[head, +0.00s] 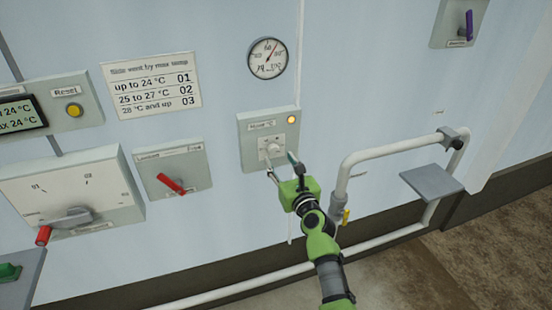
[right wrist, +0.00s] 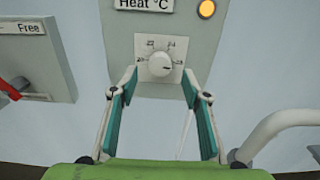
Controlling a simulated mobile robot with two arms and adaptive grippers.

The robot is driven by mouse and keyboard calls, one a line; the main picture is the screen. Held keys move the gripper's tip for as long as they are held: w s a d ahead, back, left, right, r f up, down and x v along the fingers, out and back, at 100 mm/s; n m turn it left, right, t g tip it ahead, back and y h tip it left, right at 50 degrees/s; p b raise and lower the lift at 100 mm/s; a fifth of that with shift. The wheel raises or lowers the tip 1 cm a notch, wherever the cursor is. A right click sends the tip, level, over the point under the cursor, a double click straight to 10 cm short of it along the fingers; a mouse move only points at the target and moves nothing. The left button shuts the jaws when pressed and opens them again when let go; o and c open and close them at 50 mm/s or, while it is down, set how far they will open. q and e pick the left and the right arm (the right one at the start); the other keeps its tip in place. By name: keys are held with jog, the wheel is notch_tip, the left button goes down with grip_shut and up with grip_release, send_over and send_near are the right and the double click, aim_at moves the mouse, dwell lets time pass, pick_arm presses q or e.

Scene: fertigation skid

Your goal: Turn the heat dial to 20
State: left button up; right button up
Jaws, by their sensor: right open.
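The heat dial is a small round white knob (head: 273,148) on a pale square scale plate, on a grey wall box (head: 255,128). In the right wrist view the knob (right wrist: 160,65) sits in the upper middle under a "Heat °C" label (right wrist: 145,4). A dark mark shows at the knob's right side; the small scale numbers are hard to read. My right gripper (head: 281,164) is open in front of the box. In the wrist view its fingers (right wrist: 160,82) stand apart, left and right of the dial plate's lower part, with nothing between them. My left gripper is not in view.
An orange lamp (head: 291,119) is lit on the heat box. A box with a red lever (head: 171,184) is to the left, a white pipe (head: 395,149) and grey plate (head: 431,182) to the right. A gauge (head: 267,58) and rule sign (head: 152,85) hang above.

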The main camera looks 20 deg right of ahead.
aim_at(275, 151)
jog(key=w+b, duration=0.1)
jog(key=w, duration=0.2)
jog(key=shift+w+f, duration=0.1)
jog(key=shift+w, duration=0.3)
jog(key=shift+w+b, duration=0.35)
jog(key=shift+w, duration=0.1)
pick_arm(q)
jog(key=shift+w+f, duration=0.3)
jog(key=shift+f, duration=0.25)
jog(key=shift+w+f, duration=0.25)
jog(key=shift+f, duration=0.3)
pick_arm(e)
jog(key=c, duration=1.1)
